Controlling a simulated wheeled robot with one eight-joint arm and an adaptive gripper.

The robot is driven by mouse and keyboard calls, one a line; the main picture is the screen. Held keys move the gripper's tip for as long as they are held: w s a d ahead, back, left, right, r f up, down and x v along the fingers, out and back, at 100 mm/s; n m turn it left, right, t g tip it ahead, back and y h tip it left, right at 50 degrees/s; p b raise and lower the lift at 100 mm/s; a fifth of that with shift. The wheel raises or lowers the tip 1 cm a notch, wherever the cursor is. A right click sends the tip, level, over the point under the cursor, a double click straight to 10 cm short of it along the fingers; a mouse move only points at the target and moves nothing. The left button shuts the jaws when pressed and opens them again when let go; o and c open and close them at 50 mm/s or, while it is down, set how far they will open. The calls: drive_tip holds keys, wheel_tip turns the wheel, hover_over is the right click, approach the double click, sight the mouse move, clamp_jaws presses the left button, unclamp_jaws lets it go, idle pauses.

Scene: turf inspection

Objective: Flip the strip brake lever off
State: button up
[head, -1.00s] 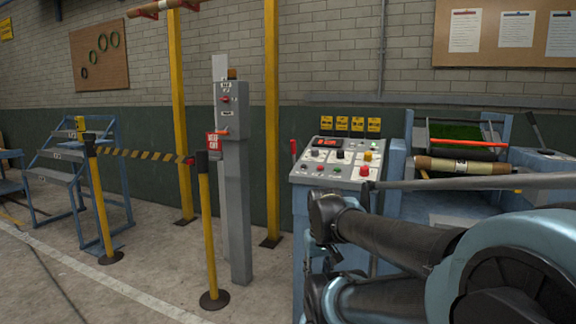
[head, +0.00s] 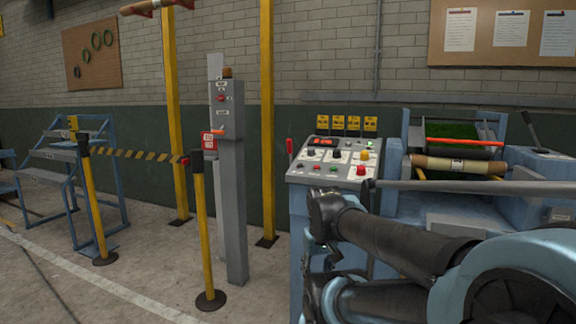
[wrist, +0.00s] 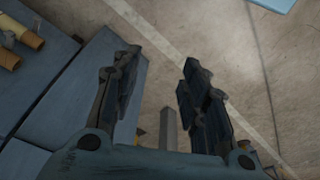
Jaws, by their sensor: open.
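A black lever (head: 530,125) stands tilted on the blue machine at the right edge of the head view. I cannot tell from any readable label which one is the strip brake lever. My gripper (wrist: 160,66) is open and empty in the wrist view, with its two dark fingers spread above the concrete floor. It touches neither lever. In the head view my arm crosses the lower right and hides part of the machine, and the fingers cannot be made out there.
A grey rail (head: 480,187) runs in front of the machine, with a brown roll (head: 458,166) behind it. Left of the console stand a grey control post (head: 230,180) and a striped barrier belt (head: 140,155) on yellow posts. Open floor lies at lower left.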

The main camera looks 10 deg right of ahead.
drive_tip(key=shift+s+r, duration=0.35)
drive_tip(key=c, duration=0.4)
drive_tip(key=w+r+n+h, duration=0.1)
drive_tip(key=w+r+n, duration=0.1)
drive_tip(key=w+r, duration=0.1)
drive_tip(key=w+d+r+n, duration=0.1)
drive_tip(key=w+r+n, duration=0.2)
drive_tip(key=w+d+r+n+h, duration=0.1)
drive_tip(key=w+r+n, duration=0.1)
drive_tip(key=w+r, duration=0.1)
drive_tip(key=shift+w+d+t+h, duration=0.1)
drive_tip(key=shift+w+t+h, duration=0.2)
drive_tip(key=shift+w+t, duration=0.1)
clamp_jaws()
drive_tip(key=w+a+r+n+t+h, duration=0.1)
drive_tip(key=w+a+r+n, duration=0.3)
drive_tip(key=w, duration=0.6)
drive_tip(key=w+a+r+n+t+h, duration=0.2)
drive_tip(key=w+a+r+n, duration=0.3)
drive_tip(key=w+r+n, duration=0.4)
drive_tip(key=w+a+r+n+t+h, duration=0.1)
drive_tip(key=w+a+r+n+t, duration=0.2)
drive_tip(key=w, duration=0.9)
wheel_tip(320, 180, up, 6)
drive_tip(key=a+n, duration=0.2)
drive_tip(key=n, duration=0.2)
drive_tip(key=shift+w+f+h, duration=0.15)
drive_tip(key=shift+w+h, duration=0.1)
drive_tip(key=shift+h, duration=0.15)
